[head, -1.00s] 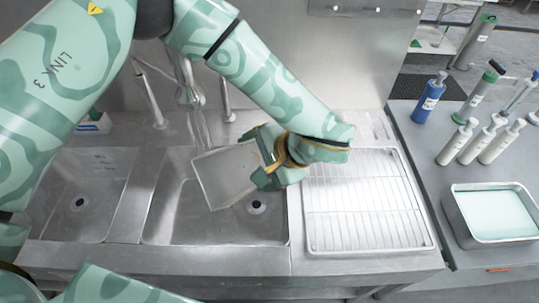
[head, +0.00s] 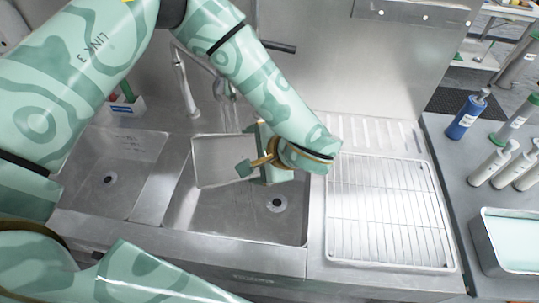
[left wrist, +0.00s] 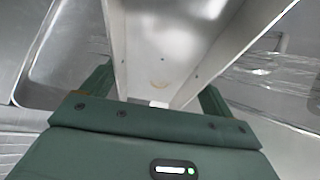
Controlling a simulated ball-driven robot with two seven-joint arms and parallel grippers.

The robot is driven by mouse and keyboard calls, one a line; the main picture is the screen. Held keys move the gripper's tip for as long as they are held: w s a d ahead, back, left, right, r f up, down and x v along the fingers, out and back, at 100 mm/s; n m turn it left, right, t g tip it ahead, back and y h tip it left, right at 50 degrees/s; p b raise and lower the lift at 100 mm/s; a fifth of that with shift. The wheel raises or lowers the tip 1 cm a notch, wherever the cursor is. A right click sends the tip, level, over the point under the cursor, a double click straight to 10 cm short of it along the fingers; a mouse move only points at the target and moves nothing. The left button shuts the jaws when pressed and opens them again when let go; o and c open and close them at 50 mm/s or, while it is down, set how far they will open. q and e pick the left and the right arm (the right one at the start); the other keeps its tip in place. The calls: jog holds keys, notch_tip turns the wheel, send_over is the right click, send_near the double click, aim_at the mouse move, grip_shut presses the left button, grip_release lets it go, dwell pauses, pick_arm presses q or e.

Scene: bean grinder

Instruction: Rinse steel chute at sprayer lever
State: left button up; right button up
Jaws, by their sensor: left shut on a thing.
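The steel chute (head: 218,160), a pale metal trough, is held over the back left part of the middle basin. My left gripper (head: 258,158) is shut on its right end; the left wrist view shows the chute (left wrist: 170,40) running away between the fingers, open side facing the camera. The sprayer (head: 222,88) hangs behind the chute, partly hidden by my left arm. A dark lever-like bar (head: 279,46) sticks out right of my arm at the wall. Thin water streaks seem to fall behind the chute. My right gripper is out of view.
The sink has a left basin (head: 105,178) and a middle basin (head: 240,222) with a drain. A wire drying rack (head: 390,210) lies to the right. Bottles and a steel tray (head: 485,255) stand on the right counter.

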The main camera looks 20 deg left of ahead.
aim_at(238, 150)
pick_arm(q)
jog(key=a, duration=0.3)
jog(key=shift+s+f+p, duration=0.15)
jog(key=shift+p, duration=0.15)
jog(key=shift+s+a+f+p, duration=0.1)
jog(key=shift+a+f+p, duration=0.1)
jog(key=shift+a, duration=0.45)
jog(key=shift+a+f+p, duration=0.1)
jog(key=shift+a+f, duration=0.05)
jog(key=shift+a, duration=0.45)
jog(key=shift+w+d, duration=0.15)
jog(key=shift+w, duration=0.05)
jog(key=shift+w+d, duration=0.25)
jog(key=shift+w, duration=0.05)
jog(key=shift+a, duration=0.1)
jog(key=shift+s+a+p, duration=0.25)
jog(key=shift+s+p, duration=0.25)
jog(key=shift+p, duration=0.15)
